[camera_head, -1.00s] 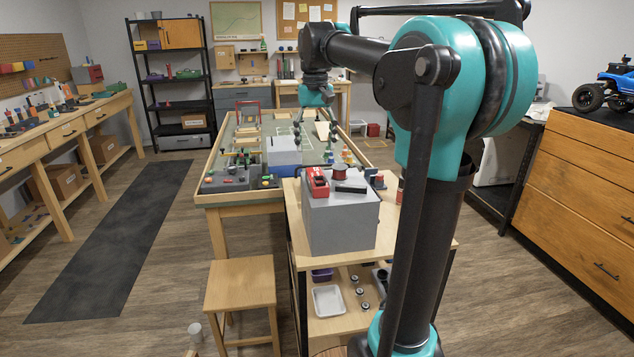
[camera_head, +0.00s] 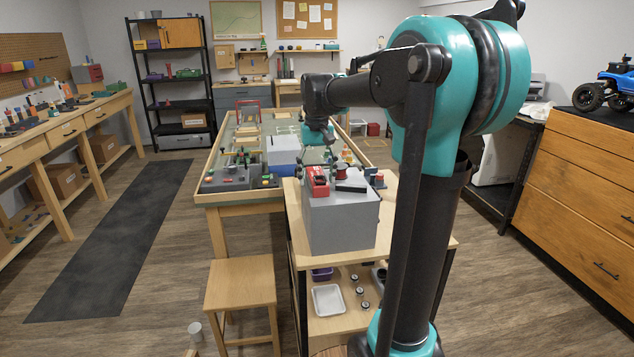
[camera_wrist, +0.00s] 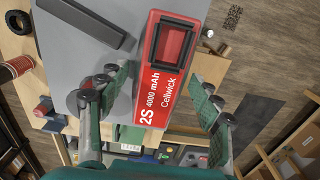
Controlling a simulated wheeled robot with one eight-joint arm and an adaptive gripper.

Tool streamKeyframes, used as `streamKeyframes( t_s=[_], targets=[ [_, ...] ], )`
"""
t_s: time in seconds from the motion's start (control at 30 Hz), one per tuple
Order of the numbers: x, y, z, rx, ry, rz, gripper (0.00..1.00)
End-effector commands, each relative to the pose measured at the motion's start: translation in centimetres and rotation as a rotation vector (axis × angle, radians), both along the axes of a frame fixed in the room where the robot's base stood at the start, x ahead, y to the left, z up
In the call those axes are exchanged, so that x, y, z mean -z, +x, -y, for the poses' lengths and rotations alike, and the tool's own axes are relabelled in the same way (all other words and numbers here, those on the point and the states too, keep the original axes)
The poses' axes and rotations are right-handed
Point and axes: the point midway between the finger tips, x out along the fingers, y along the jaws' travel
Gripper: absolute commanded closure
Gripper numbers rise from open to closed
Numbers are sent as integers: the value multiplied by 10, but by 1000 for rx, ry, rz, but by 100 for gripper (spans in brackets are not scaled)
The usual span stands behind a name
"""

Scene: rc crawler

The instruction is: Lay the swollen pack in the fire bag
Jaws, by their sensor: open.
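A red pack (camera_wrist: 158,85) marked "2S 4000 mAh Cellwick" lies on top of a grey box (camera_head: 340,222). The pack also shows in the head view (camera_head: 318,182). My gripper (camera_wrist: 160,90) is open and empty, one finger on each side of the pack in the wrist view. I cannot tell whether the fingers touch it or how high they are. In the head view my gripper (camera_head: 322,142) is just above and beyond the box. I cannot clearly make out a fire bag.
A black bar (camera_head: 351,187) lies on the grey box beside the pack; it also shows in the wrist view (camera_wrist: 88,22). A stool (camera_head: 240,283) stands front left.

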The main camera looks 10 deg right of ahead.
Motion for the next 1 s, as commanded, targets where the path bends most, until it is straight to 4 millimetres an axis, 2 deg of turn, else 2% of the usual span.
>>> streamKeyframes(
  t_s=[0.13,0.63,1.0],
  targets=[
    [0,0,0,0,0,0,38],
    [0,0,0,0,0,0,100],
    [-5,0,0,0,0,0,100]
  ],
)
